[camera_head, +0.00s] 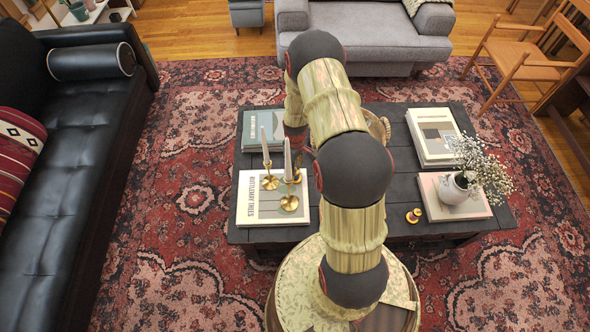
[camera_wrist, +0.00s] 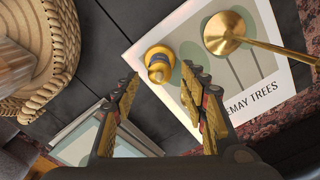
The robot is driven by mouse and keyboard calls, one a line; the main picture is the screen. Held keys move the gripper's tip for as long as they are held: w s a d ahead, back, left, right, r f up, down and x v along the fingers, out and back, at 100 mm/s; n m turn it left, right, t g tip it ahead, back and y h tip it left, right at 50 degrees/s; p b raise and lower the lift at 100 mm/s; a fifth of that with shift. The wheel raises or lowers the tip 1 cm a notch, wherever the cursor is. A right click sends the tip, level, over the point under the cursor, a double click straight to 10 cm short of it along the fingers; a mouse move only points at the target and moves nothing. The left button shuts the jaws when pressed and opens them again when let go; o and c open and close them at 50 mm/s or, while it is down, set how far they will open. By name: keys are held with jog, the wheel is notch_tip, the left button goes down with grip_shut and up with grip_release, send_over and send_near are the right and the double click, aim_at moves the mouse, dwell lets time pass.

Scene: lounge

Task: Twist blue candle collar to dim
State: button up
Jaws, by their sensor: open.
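In the wrist view a small gold piece with a dark blue band (camera_wrist: 158,68), apparently the blue candle collar, is at the edge of a white book (camera_wrist: 185,45). My gripper (camera_wrist: 161,76) is open, its two fingers apart, with the gold piece just beyond and between the fingertips in the picture. I cannot tell whether they touch it.
A woven basket (camera_wrist: 45,65) is close on the left in the wrist view. A black sofa (camera_head: 75,130) is at left.

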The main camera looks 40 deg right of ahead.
jog(key=shift+f, duration=0.75)
jog(key=c, duration=0.3)
jog(key=c, duration=0.7)
grip_shut()
jog(key=shift+m, duration=0.3)
jog(key=m+p, duration=0.1)
jog(key=m, duration=0.4)
jog(key=shift+d, duration=0.1)
jog(key=m, duration=0.6)
jog(key=shift+p, duration=0.3)
